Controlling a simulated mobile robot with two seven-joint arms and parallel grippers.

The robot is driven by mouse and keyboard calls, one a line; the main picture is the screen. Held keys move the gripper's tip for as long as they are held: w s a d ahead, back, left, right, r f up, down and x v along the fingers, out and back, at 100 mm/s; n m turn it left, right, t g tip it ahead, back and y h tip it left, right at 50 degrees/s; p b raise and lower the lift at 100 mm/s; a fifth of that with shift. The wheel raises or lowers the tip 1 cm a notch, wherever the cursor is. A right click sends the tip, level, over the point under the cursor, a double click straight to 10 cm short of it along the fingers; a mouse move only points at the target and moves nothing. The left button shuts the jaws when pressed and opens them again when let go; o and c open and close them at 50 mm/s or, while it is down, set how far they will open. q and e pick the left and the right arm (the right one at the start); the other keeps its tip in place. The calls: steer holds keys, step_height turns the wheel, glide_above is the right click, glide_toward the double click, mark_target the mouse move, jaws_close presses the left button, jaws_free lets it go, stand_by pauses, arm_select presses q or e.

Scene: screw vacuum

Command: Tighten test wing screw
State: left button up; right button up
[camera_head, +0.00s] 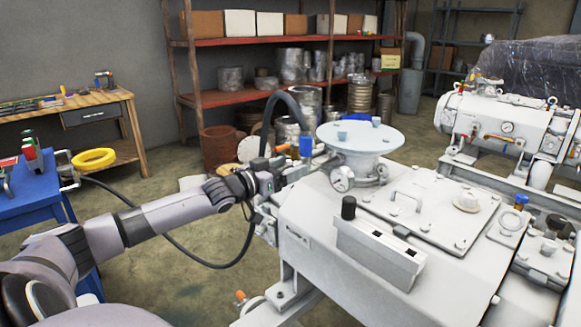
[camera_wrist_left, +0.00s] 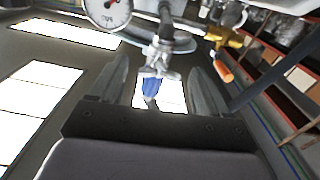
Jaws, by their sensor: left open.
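My left gripper (camera_head: 294,170) reaches in from the left to the side of the white vacuum machine (camera_head: 335,230), close to the pipe fittings below the round flange. In the left wrist view the gripper (camera_wrist_left: 160,82) is open, with one finger on each side of a grey metal fitting (camera_wrist_left: 158,68). This wing-shaped fitting, which looks like the wing screw, hangs under a dark pipe with a blue part (camera_wrist_left: 151,87) beside it. I cannot tell whether the fingers touch it. In the head view the wing screw cannot be made out near the gripper. My right gripper is out of view.
A pressure gauge (camera_head: 342,178) sits next to the gripper, with a blue-handled valve (camera_head: 306,146) and black hose (camera_head: 272,108) close by. An orange-tipped brass valve (camera_wrist_left: 222,70) is right of the fingers.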

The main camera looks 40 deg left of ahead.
arm_select(q)
steer(key=shift+w+d, duration=0.1)
steer(key=shift+w, duration=0.5)
steer(key=c, duration=1.1)
steer(key=shift+o, duration=0.2)
